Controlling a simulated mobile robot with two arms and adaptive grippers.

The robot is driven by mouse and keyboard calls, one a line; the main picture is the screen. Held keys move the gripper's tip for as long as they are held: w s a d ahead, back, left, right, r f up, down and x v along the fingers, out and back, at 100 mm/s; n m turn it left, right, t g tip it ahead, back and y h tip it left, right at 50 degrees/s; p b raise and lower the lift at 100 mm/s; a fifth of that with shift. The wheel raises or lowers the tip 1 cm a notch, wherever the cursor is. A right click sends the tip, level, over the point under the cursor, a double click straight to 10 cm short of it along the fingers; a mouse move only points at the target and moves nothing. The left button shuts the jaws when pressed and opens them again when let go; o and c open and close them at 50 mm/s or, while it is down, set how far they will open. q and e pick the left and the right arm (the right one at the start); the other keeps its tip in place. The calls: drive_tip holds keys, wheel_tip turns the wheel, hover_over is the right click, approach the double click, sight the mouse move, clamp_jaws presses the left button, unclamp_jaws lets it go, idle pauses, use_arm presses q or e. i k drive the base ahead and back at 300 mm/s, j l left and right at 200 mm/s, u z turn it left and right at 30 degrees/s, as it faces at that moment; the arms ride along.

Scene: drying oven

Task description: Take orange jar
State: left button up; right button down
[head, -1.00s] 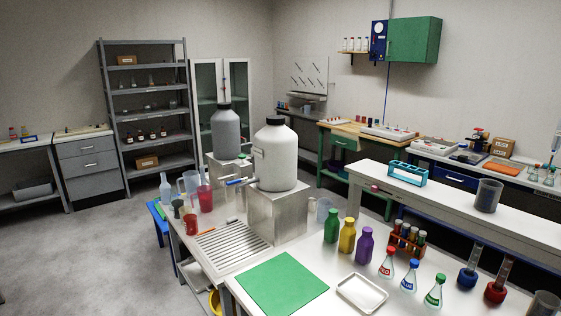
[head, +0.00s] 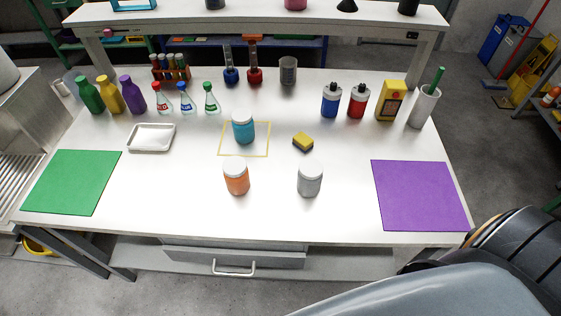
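The orange jar (head: 236,179) has a white lid and stands upright on the white table (head: 180,210), front of centre. A grey jar (head: 310,181) with a white lid stands to its right. A teal jar (head: 243,130) stands behind it, inside a yellow square outline (head: 262,152). Nothing touches the orange jar. A part of my own body shows at the lower right, but neither gripper is in view.
A yellow sponge (head: 303,142) lies right of the teal jar. A green mat (head: 72,182) is at the left, a purple mat (head: 420,196) at the right, and a white tray (head: 152,138) at back left. Bottles and flasks (head: 185,100) line the back. The table's front middle is clear.

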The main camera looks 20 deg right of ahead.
sight(236, 174)
drive_tip(key=z, duration=0.35)
drive_tip(key=k+l+u, duration=0.15)
drive_tip(key=u, duration=0.2)
drive_tip(key=k+u, duration=0.2)
drive_tip(key=u, duration=0.2)
drive_tip(key=k+l+u, duration=0.1)
drive_tip(key=u, duration=0.25)
drive_tip(key=k, duration=0.1)
